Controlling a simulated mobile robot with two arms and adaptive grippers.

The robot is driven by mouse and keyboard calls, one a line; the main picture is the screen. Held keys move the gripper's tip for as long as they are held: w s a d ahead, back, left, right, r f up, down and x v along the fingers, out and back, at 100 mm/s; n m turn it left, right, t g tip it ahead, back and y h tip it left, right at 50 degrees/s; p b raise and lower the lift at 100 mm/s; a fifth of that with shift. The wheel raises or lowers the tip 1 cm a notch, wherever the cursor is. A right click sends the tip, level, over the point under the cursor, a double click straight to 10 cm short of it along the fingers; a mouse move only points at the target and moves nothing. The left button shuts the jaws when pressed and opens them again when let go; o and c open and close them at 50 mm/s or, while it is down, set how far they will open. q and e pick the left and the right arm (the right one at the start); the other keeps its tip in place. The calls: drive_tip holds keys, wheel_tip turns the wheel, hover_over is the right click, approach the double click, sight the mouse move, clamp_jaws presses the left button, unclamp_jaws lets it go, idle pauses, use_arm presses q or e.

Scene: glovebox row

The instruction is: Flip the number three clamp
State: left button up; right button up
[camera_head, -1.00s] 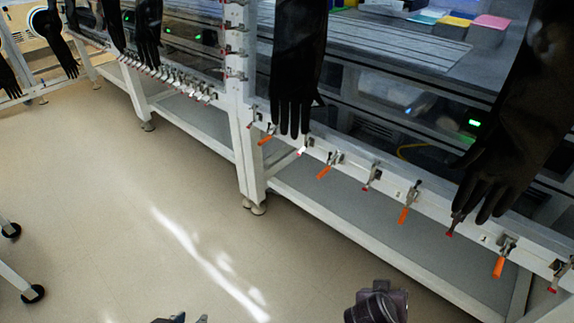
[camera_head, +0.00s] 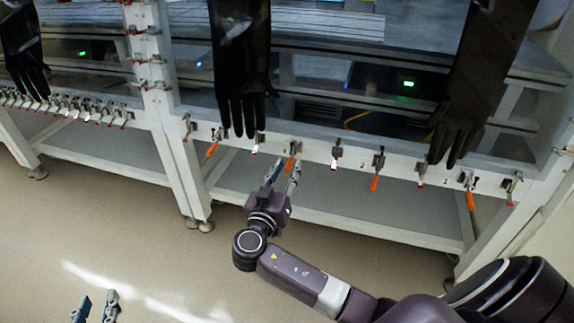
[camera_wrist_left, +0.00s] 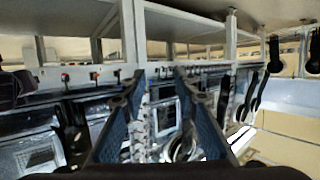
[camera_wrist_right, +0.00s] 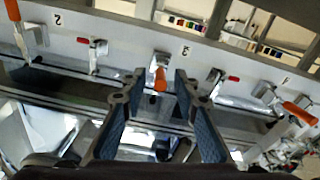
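A row of toggle clamps runs along the white front rail of the glovebox. The clamp with an orange handle (camera_head: 291,162) lies just beyond my right gripper (camera_head: 282,172). In the right wrist view this orange-handled clamp (camera_wrist_right: 160,75) appears between the open fingertips, and a printed number 3 (camera_wrist_right: 186,50) sits beside it. My right gripper is open; I cannot tell whether it touches the handle. My left gripper (camera_head: 95,306) is open and empty, low at the left over the floor, away from the rail.
A red-tipped clamp (camera_head: 257,143) and another red-tipped clamp (camera_head: 336,156) flank the orange one. Black gloves hang close to the rail, one glove (camera_head: 242,95) left of my right gripper and another glove (camera_head: 462,120) further right.

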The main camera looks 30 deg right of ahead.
drive_tip(key=shift+x, duration=1.15)
drive_tip(key=shift+c, duration=0.2)
clamp_jaws()
